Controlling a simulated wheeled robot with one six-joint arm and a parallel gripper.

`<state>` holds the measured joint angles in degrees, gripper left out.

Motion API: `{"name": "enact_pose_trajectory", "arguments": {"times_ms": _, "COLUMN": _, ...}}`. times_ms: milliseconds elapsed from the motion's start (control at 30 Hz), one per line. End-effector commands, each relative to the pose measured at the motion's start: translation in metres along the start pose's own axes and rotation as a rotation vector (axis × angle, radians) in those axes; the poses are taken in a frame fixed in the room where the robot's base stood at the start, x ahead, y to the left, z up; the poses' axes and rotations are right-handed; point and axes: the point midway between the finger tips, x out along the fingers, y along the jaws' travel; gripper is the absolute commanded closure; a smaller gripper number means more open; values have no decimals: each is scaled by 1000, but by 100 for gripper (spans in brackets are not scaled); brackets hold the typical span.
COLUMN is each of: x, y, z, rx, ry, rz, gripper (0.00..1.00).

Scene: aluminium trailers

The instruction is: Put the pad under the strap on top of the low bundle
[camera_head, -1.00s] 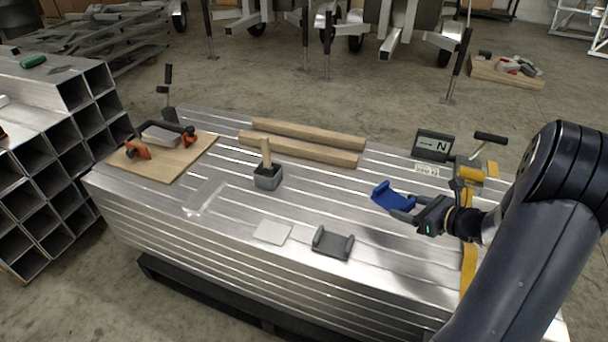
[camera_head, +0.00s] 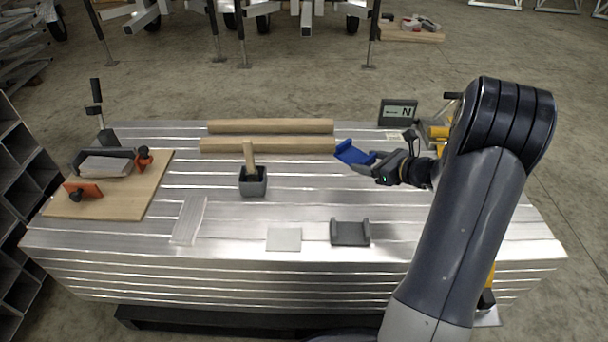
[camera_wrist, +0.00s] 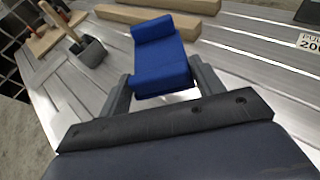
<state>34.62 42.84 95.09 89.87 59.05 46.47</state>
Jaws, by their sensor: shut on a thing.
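The blue pad (camera_head: 353,152), with a raised lip at its far end, is held above the low bundle (camera_head: 300,206) of aluminium sections. My gripper (camera_head: 377,168) is shut on the pad's near end. In the wrist view the pad (camera_wrist: 160,50) sits between the two fingers (camera_wrist: 160,84). The yellow strap (camera_head: 487,298) crosses the bundle's right end, to the right of the pad and apart from it. My arm hides most of the strap; a yellow part with a dark handle (camera_head: 437,131) shows behind my wrist.
On the bundle are a grey pad (camera_head: 350,232), a light plate (camera_head: 284,239), a grey block with a wooden handle (camera_head: 253,183), two wooden bars (camera_head: 270,127) and a board with clamps (camera_head: 130,199). A display (camera_head: 398,112) stands at the back right.

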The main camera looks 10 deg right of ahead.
Motion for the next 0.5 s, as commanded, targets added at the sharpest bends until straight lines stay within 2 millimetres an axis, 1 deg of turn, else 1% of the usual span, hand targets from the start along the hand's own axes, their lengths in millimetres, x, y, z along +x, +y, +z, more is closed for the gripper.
{"name": "enact_pose_trajectory", "arguments": {"times_ms": 67, "x": 1, "y": -1, "z": -2, "rx": 1, "ry": 0, "rz": -1, "gripper": 61}}
{"name": "enact_pose_trajectory", "arguments": {"times_ms": 133, "x": 4, "y": 0, "z": -10, "rx": 3, "ry": 0, "rz": -1, "gripper": 61}}
{"name": "enact_pose_trajectory", "arguments": {"times_ms": 300, "x": 17, "y": 0, "z": -41, "rx": 4, "ry": 0, "rz": 0, "gripper": 61}}
{"name": "enact_pose_trajectory", "arguments": {"times_ms": 400, "x": 22, "y": 0, "z": -54, "rx": 3, "ry": 0, "rz": -1, "gripper": 61}}
{"name": "enact_pose_trajectory", "arguments": {"times_ms": 500, "x": 24, "y": 0, "z": -59, "rx": 1, "ry": -1, "rz": -1, "gripper": 61}}
